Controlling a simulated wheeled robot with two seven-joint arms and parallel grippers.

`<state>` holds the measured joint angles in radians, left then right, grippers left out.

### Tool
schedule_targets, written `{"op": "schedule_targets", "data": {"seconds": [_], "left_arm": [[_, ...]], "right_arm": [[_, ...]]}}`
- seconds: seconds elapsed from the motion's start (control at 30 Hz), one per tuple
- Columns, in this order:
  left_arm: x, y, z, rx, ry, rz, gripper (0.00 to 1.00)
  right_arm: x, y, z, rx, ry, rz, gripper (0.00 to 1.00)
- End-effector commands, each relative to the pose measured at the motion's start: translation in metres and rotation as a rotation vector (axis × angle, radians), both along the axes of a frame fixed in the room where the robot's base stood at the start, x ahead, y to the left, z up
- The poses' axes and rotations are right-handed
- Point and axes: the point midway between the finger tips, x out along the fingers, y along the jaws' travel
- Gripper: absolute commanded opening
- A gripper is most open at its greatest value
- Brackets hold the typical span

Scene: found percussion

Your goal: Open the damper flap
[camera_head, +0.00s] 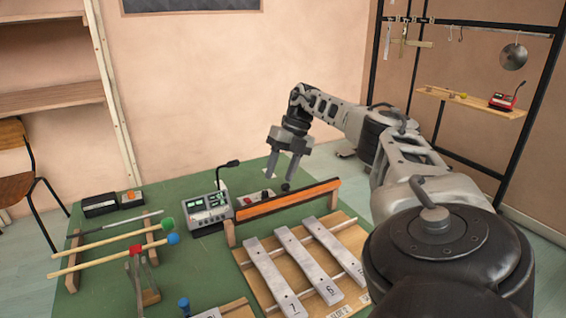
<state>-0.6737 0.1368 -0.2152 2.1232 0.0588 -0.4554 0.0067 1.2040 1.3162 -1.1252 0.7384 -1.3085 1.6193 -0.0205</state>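The damper flap appears to be the long orange board (288,199) with a dark edge. It stands between two wooden posts behind the metal chime bars (274,277). A small dark knob (286,187) shows at its upper edge. My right gripper (281,178) points down above and behind the board, with its two fingers apart and nothing seen between them. The fingertips are close to the knob in the picture; I cannot tell whether they touch it.
A grey console with screens (209,212) stands left of the flap on the green table (205,265). Dark boxes (100,205) sit at the back left. A black rack stands at right.

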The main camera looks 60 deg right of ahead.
Motion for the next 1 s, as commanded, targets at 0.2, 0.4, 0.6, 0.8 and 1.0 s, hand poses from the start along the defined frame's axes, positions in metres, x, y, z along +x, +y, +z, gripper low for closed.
{"op": "schedule_targets", "data": {"seconds": [0.2,0.4,0.6,0.8,1.0], "left_arm": [[-0.002,0.001,-0.005,0.005,0.01,-0.004,0.36],[-0.002,0.0,-0.01,0.0,0.011,-0.004,0.36],[-0.001,-0.001,-0.008,-0.016,-0.004,-0.003,0.36],[-0.002,-0.002,-0.01,-0.024,-0.001,-0.002,0.36],[-0.001,-0.002,-0.008,-0.028,-0.006,0.0,0.36]], "right_arm": [[-0.012,0.021,0.028,0.001,-0.005,0.007,0.43],[-0.029,0.045,0.042,-0.002,0.001,0.006,0.43],[-0.046,0.072,0.056,-0.002,0.0,0.005,0.43],[-0.058,0.093,0.068,-0.001,-0.002,0.006,0.43],[-0.063,0.1,0.072,0.001,-0.001,0.004,0.43]]}}
